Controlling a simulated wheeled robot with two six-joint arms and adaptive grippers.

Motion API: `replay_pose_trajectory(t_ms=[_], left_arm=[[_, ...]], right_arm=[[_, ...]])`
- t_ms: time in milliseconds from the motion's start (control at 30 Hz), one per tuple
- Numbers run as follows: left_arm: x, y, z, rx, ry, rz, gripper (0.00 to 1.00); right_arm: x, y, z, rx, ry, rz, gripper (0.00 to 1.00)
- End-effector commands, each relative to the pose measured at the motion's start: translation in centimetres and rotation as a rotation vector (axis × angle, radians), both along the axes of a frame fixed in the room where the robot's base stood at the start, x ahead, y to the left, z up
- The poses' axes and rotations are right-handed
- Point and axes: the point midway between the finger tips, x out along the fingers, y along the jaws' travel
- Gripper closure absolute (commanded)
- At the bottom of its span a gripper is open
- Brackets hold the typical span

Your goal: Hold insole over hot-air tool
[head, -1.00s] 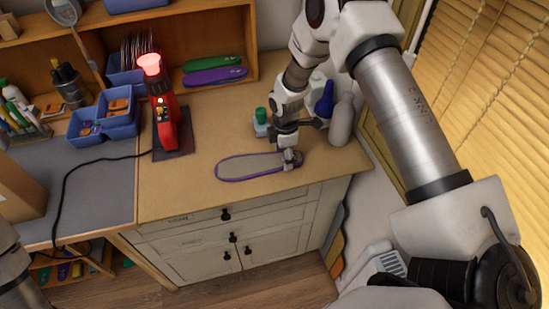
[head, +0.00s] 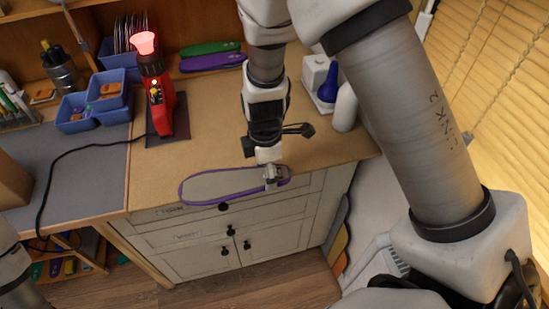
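The insole (head: 222,185) is a grey sole with a purple rim. It shows above the bench's front edge, its long end toward the left. My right gripper (head: 271,176) is shut on its right end. The red hot-air tool (head: 158,102) stands upright on a dark mat (head: 168,134), left of and behind the insole. Its nozzle (head: 144,43) points up and glows red. The insole is well apart from the nozzle. Part of my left arm shows at the lower left edge; its gripper is out of view.
Blue bins (head: 110,97) stand left of the tool, and its black cable (head: 75,160) runs across the grey mat (head: 50,165). A green insole (head: 209,48) and a purple one (head: 212,62) lie in the shelf behind. Bottles (head: 345,107) stand at the right. The bench middle (head: 205,130) is clear.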

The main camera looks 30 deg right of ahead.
Motion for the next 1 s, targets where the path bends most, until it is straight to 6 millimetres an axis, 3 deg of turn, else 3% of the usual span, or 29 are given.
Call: replay_pose_trajectory(t_ms=[433,533,700,1000], left_arm=[[0.0,0.0,-0.5,0.0,0.0,0.0,0.6],[0.0,0.0,0.8,0.0,0.0,0.0,0.6],[0.0,0.0,4.4,0.0,-0.001,0.0,0.6],[0.0,0.0,4.2,0.0,0.0,0.0,0.6]], right_arm=[[-0.8,0.8,0.2,0.002,0.0,-0.002,0.58],[-0.7,0.8,1.5,0.002,0.0,-0.002,0.58],[-0.7,0.8,5.3,0.002,0.0,-0.002,0.58],[-0.8,0.8,5.1,0.001,0.001,-0.002,0.58]])
